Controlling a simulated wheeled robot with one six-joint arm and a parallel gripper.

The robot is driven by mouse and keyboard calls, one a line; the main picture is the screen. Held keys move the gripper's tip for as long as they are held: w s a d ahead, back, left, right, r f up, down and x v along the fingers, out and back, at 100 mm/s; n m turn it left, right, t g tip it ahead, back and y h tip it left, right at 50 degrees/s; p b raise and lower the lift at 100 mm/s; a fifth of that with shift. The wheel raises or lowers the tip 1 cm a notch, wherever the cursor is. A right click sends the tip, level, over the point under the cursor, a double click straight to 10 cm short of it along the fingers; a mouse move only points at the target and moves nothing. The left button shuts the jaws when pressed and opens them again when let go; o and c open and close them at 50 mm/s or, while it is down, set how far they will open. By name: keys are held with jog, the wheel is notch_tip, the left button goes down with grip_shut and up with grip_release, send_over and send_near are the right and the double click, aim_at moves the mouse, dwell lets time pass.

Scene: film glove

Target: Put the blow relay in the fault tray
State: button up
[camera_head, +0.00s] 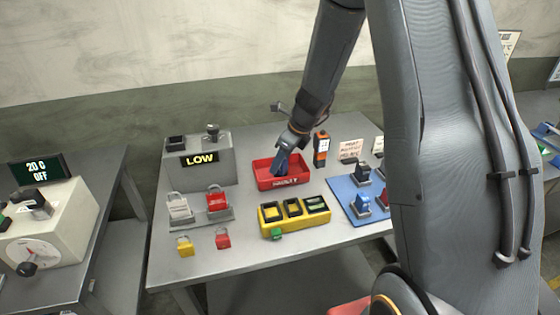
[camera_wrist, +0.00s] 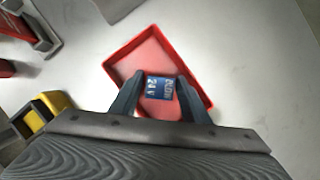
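The fault tray is a red open tray (camera_head: 262,183) with white lettering on its front, on the middle table. It fills the centre of the wrist view (camera_wrist: 192,72). My gripper (camera_head: 278,172) reaches down into this tray. In the wrist view the blue blow relay (camera_wrist: 160,88), marked "BLOW 24V", sits inside the tray's outline, between the two fingers of my gripper (camera_wrist: 160,80). A narrow gap shows on each side of the relay, so the fingers look open around it. In the head view the fingers hide the relay.
A yellow socket block (camera_head: 295,222) stands in front of the tray. An orange tester (camera_head: 321,149) stands close to its right. A grey box reading "LOW" (camera_head: 198,166) and several padlocks (camera_head: 218,199) are to the left. A blue mat (camera_head: 345,190) with relays lies right.

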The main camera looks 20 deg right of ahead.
jog(key=shift+o, duration=0.5)
jog(key=shift+r, duration=0.1)
jog(key=shift+s+d+r, duration=0.1)
jog(key=shift+r, duration=0.4)
jog(key=b+v, duration=0.2)
jog(key=v, duration=0.8)
jog(key=s+a+f+n+h, duration=0.1)
jog(key=s+n, duration=0.9)
jog(key=n, duration=0.3)
jog(key=s+a+f+n+g+h, duration=0.1)
jog(key=s+a+n+h, duration=0.1)
jog(key=s+n, duration=0.8)
jog(key=n, duration=0.4)
jog(key=shift+s+f, duration=0.25)
jog(key=shift+f, duration=0.15)
